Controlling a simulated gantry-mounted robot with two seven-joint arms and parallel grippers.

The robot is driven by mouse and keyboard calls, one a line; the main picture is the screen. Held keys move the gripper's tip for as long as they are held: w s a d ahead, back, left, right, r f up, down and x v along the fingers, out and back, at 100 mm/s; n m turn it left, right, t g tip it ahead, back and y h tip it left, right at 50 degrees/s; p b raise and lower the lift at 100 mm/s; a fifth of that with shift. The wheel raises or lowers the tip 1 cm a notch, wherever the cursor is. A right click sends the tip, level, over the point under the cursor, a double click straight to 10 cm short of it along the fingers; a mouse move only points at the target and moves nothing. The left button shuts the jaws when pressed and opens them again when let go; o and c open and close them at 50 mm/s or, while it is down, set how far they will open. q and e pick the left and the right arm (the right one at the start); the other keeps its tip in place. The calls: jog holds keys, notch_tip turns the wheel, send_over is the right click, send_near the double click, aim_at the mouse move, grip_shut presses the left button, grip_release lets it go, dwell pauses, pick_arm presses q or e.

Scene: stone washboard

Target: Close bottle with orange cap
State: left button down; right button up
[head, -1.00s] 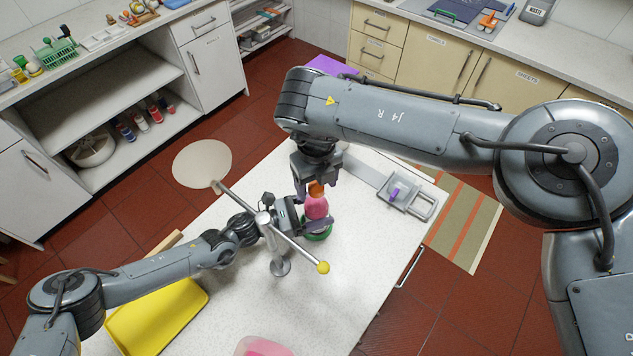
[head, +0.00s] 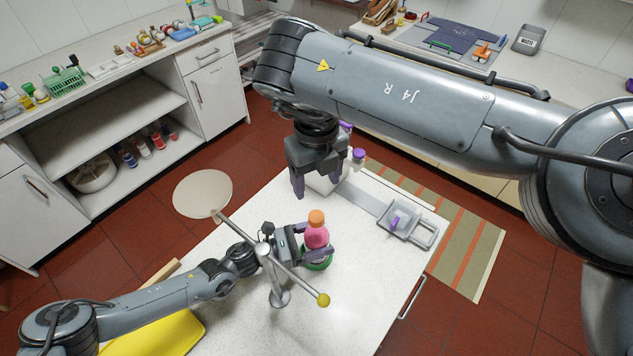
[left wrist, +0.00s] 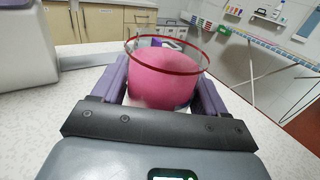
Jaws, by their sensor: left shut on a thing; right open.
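A pink bottle (head: 316,236) stands upright in a green ring-shaped base (head: 318,265) on the white table. The orange cap (head: 316,218) sits on top of the bottle's neck; whether it is tight cannot be told. My left gripper (head: 318,250) is shut around the bottle's lower body.
A metal stand with a crossbar and yellow ball end (head: 323,300) stands in front of the left gripper. A grey device with a handle (head: 405,222) is on the table's right. A yellow tray (head: 160,335) lies at the lower left. Bare table lies right of the stand.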

pick_arm(q)
grip_release()
jog(key=shift+a, duration=0.1)
jog(key=v, duration=1)
jog(key=shift+s+a+r, duration=0.1)
jog(key=shift+a, duration=0.2)
